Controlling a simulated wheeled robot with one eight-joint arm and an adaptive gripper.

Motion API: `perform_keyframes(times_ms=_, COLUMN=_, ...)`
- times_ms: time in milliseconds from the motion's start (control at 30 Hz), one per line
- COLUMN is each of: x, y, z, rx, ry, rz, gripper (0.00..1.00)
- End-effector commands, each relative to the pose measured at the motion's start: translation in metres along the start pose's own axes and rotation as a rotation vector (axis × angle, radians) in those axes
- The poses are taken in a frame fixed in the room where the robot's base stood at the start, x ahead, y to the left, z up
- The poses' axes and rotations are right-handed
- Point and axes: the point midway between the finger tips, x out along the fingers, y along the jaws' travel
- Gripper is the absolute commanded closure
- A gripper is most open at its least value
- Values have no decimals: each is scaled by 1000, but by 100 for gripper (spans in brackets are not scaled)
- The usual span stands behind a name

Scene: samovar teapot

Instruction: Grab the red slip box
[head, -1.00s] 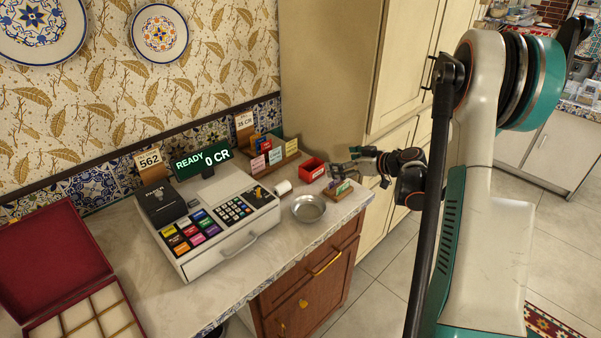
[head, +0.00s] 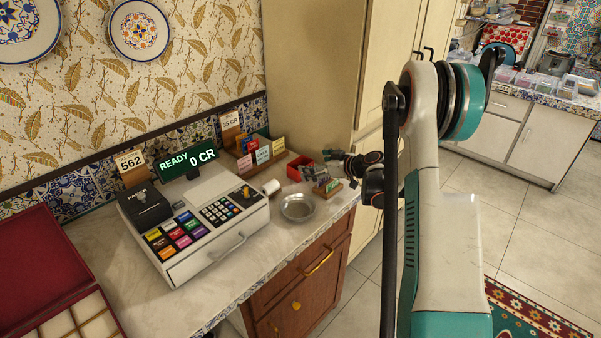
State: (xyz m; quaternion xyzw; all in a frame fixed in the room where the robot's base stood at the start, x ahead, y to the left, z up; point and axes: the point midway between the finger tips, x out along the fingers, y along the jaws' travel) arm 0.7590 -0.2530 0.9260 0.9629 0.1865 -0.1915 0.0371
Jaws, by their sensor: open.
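The red slip box (head: 294,168) is a small open-topped box near the right end of the counter. My gripper (head: 315,168) reaches in from the right at the box's right side, just above the counter. Its jaws are open and its fingers overlap the right part of the box in the picture, hiding some of it. I cannot tell whether they touch it or are around it.
A small wooden holder with coloured tabs (head: 327,188) stands just in front of my gripper. A metal dish (head: 297,207) and a white roll (head: 271,187) are to the left. A card rack (head: 262,155) stands behind. The cash register (head: 205,228) fills the counter's middle.

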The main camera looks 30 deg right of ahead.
Motion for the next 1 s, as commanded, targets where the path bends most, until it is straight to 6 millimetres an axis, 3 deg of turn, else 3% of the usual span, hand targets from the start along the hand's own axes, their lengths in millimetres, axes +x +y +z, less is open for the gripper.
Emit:
perform_keyframes(times_ms=300, x=44, y=-2, z=3, rx=0, ry=1, rz=-2, gripper=0)
perform_keyframes(times_ms=533, x=46, y=-2, z=2, rx=0, ry=0, rz=-1, gripper=0)
perform_keyframes(times_ms=567, x=46, y=-2, z=2, rx=0, ry=0, rz=-1, gripper=2)
perform_keyframes(times_ms=767, x=45, y=-2, z=2, rx=0, ry=0, rz=-1, gripper=48)
perform_keyframes(times_ms=1000, x=45, y=-2, z=2, rx=0, ry=0, rz=-1, gripper=49)
